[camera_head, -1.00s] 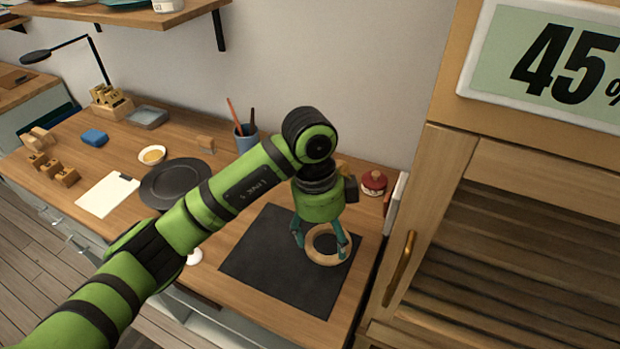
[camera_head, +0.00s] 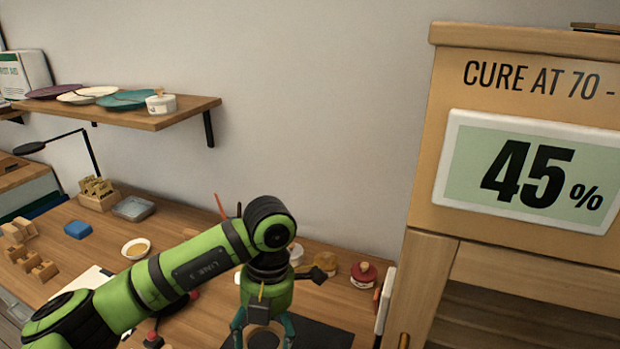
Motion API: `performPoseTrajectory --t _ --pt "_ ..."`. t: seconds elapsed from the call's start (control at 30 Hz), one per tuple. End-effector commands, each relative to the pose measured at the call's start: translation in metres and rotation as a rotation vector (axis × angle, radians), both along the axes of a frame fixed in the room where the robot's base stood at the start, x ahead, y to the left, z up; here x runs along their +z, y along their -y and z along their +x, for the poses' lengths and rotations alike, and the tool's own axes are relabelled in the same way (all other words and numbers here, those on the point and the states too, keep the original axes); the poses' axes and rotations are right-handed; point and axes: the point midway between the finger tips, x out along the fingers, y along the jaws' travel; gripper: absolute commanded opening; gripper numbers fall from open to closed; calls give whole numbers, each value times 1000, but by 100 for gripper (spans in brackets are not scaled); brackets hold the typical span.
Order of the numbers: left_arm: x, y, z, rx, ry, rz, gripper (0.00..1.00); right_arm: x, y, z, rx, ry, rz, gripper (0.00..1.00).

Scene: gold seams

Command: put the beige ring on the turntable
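My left gripper (camera_head: 263,335) points down at the bottom edge of the head view, over the dark mat (camera_head: 325,335). Its two teal fingers stand apart, but their tips are cut off or hard to make out, so I cannot tell whether they hold anything. The beige ring is not visible now; a second ago it lay at the fingertips on the mat. The dark round disc that looks like the turntable is not clearly visible now; my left arm covers the area where it stood. My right gripper is not in view.
A small bowl (camera_head: 136,248), a blue block (camera_head: 77,229) and wooden blocks (camera_head: 38,267) are on the bench at left. A red-topped jar (camera_head: 363,274) stands at the back right. A cabinet (camera_head: 425,285) bounds the right side, and a shelf (camera_head: 150,119) hangs above.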

Motion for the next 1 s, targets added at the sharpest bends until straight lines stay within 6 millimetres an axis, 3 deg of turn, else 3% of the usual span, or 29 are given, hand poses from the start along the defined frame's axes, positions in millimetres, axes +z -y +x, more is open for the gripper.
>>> performPoseTrajectory --t 0.7,1.0 --pt "5 -77 -34 -1717 0 1 47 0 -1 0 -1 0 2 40" --pt "5 -99 -53 -2303 -2 -2 47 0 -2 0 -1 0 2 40"
